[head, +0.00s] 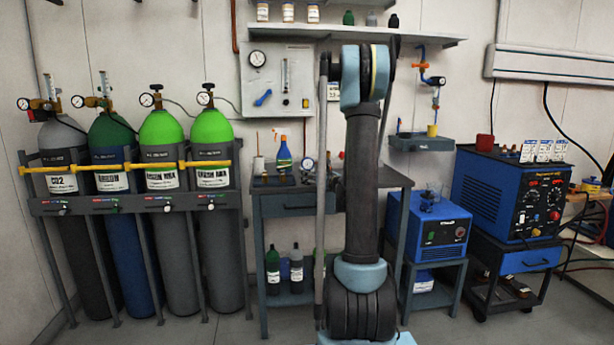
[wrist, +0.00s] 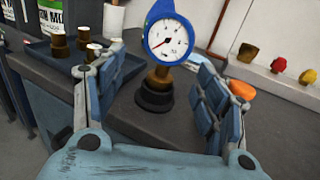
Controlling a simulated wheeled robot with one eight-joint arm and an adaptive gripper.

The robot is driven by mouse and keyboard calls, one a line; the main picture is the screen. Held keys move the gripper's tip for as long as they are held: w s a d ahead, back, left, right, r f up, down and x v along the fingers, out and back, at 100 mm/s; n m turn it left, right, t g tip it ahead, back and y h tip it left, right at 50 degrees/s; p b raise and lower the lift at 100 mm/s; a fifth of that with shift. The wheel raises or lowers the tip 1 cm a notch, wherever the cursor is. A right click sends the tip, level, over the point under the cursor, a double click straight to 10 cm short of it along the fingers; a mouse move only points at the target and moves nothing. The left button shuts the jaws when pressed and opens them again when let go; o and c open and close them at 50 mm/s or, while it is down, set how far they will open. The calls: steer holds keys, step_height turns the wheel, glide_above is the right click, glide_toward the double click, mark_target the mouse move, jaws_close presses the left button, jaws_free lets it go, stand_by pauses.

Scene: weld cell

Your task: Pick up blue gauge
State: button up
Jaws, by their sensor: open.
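The blue gauge (wrist: 172,40) has a blue rim, a white dial, a brass stem and a black round base. It stands upright on the dark bench top (wrist: 265,130) in the wrist view. In the head view, a small round gauge (head: 308,164) on the workbench appears to be the same one, partly close to my arm. My gripper (wrist: 158,75) is open, with one finger on each side of the gauge in the picture. No finger visibly touches it. My gripper is hidden behind my arm in the head view.
Brass fittings (wrist: 60,45) sit in a dark tray left of the gauge. An orange round thing (wrist: 241,89) lies just beyond the right finger. A pale strip (wrist: 275,82) with brass, red and yellow pieces is at the right. Gas cylinders (head: 165,230) stand left of the workbench.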

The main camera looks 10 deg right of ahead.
mark_target(307, 169)
steer(key=shift+x, duration=2.6)
steer(key=shift+w+d+f, duration=0.1)
steer(key=shift+d+f, duration=0.05)
steer(key=shift+d, duration=0.05)
steer(key=shift+c, duration=0.5)
steer(key=c, duration=1.3)
